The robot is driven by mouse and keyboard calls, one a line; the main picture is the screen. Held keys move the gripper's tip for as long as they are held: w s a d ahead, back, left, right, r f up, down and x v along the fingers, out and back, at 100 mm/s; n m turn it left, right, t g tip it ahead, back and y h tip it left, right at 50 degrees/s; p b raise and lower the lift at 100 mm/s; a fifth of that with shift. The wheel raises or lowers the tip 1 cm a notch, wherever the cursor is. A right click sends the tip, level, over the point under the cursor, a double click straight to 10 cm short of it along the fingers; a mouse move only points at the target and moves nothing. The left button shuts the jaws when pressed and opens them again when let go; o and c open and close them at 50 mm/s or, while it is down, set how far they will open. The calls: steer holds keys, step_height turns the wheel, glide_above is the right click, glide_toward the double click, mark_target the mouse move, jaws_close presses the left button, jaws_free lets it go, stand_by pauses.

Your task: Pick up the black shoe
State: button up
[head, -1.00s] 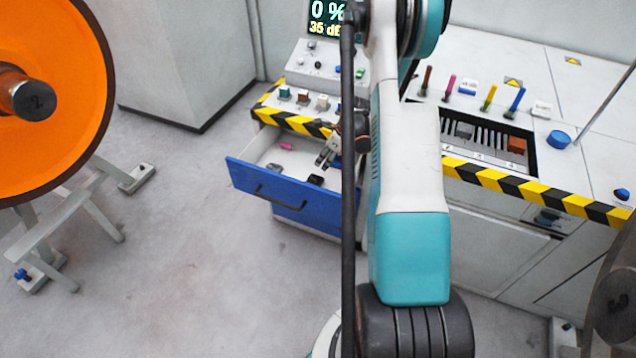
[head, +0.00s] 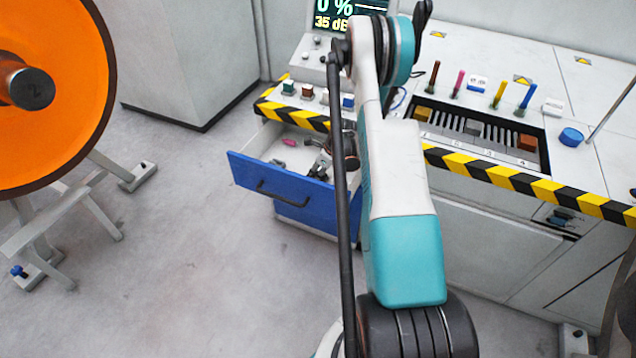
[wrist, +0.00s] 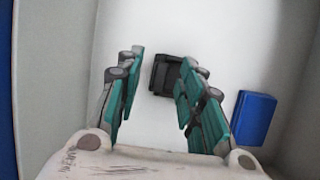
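The black shoe (wrist: 166,73), a small dark blocky piece, lies on the pale floor of the open drawer in the wrist view. My gripper (wrist: 161,68) is open above the drawer floor, its teal-padded fingers spread to either side of the shoe in the picture. The shoe appears closer to the right finger, which partly overlaps its edge. I cannot tell whether they touch. In the head view my gripper (head: 319,164) is down at the drawer, small and partly hidden by my arm. The shoe cannot be told apart clearly from the gripper there.
The blue-fronted drawer (head: 279,190) stands open, with walls around the gripper. A blue block (wrist: 253,117) lies right of the fingers. A pink piece (head: 289,142) lies farther back in the drawer. A striped console edge (head: 297,117) overhangs the drawer's rear.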

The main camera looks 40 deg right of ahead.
steer(key=shift+x, duration=0.8)
steer(key=shift+r, duration=0.1)
steer(key=shift+c, duration=0.2)
jaws_close()
steer(key=shift+r, duration=0.1)
